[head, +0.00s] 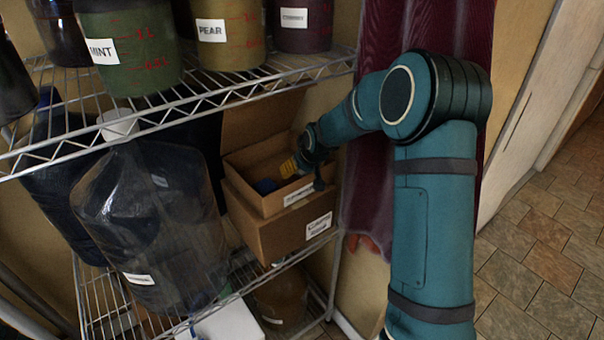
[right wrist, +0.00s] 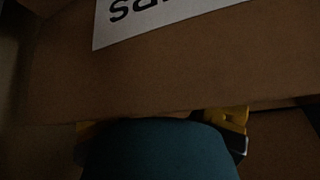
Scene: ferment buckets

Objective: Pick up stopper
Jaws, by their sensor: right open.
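An open cardboard box (head: 262,206) sits on top of another box on the shelf rack. My right gripper (head: 290,167) reaches in over its right side, with yellow fingers at the opening. A small dark blue thing (head: 266,186) lies inside the box, left of the fingers; I cannot tell whether it is a stopper. In the right wrist view, the box wall (right wrist: 50,90) fills most of the picture. My right gripper (right wrist: 165,124) shows as yellow parts on either side of my teal wrist. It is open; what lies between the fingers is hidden. My left gripper is not in view.
A lower closed box (head: 280,236) supports the open one. A large dark carboy (head: 150,215) with a white cap stands left of them. Labelled buckets, including MINT (head: 128,50) and PEAR (head: 228,35), stand on the wire shelf (head: 210,92) above. A maroon curtain (head: 375,190) hangs at right.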

